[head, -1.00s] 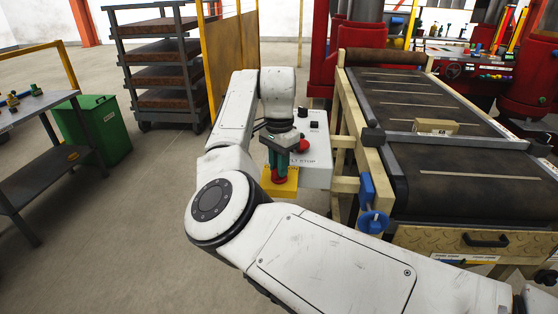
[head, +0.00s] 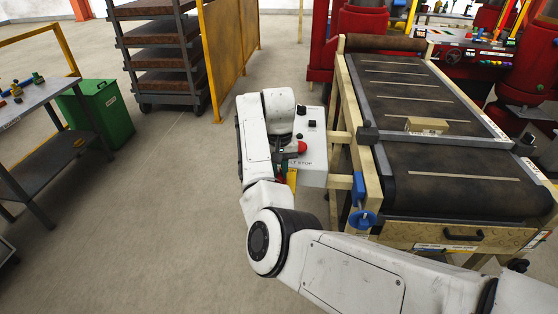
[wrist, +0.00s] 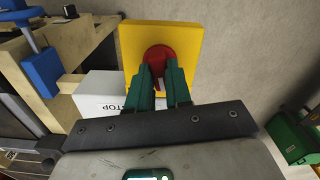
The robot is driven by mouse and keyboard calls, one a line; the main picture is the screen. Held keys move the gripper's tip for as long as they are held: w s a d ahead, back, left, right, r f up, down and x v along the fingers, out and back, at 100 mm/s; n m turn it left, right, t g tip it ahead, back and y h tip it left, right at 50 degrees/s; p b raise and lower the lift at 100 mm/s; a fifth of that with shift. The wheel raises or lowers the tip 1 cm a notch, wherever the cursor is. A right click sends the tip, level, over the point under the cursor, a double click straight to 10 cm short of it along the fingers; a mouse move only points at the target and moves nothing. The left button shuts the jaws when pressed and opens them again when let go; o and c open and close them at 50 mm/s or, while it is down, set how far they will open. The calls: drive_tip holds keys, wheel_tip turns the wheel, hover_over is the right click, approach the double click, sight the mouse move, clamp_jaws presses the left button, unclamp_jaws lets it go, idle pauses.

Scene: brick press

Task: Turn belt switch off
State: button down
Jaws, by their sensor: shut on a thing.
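The belt switch is a red round knob (wrist: 157,55) on a yellow plate (wrist: 187,35), mounted on the side of a white control box (wrist: 103,92). My gripper (wrist: 161,73) has its two green fingers on either side of the knob's grip and is shut on it. The knob's grip is mostly hidden between the fingers. In the head view, the white box (head: 316,165) with partly visible "STOP" lettering stands left of the conveyor. My arm hides most of the gripper and the knob there; only a strip of the yellow plate (head: 292,178) shows.
A red button (head: 302,146) and dark switches top the box. The conveyor (head: 455,182) with a brick (head: 427,125) on it stands right, a blue handwheel (head: 362,219) close by. A green bin (head: 107,113) and a bench (head: 42,108) are left. Floor between is clear.

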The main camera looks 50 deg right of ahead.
drive_tip(key=n+p, duration=0.1)
drive_tip(key=n, duration=0.1)
drive_tip(key=shift+r+n, duration=0.1)
drive_tip(key=shift+n, duration=2.1)
drive_tip(key=c, duration=1)
unclamp_jaws()
drive_tip(key=shift+c, duration=0.2)
wheel_tip(320, 180, up, 11)
drive_tip(key=shift+f, duration=0.2)
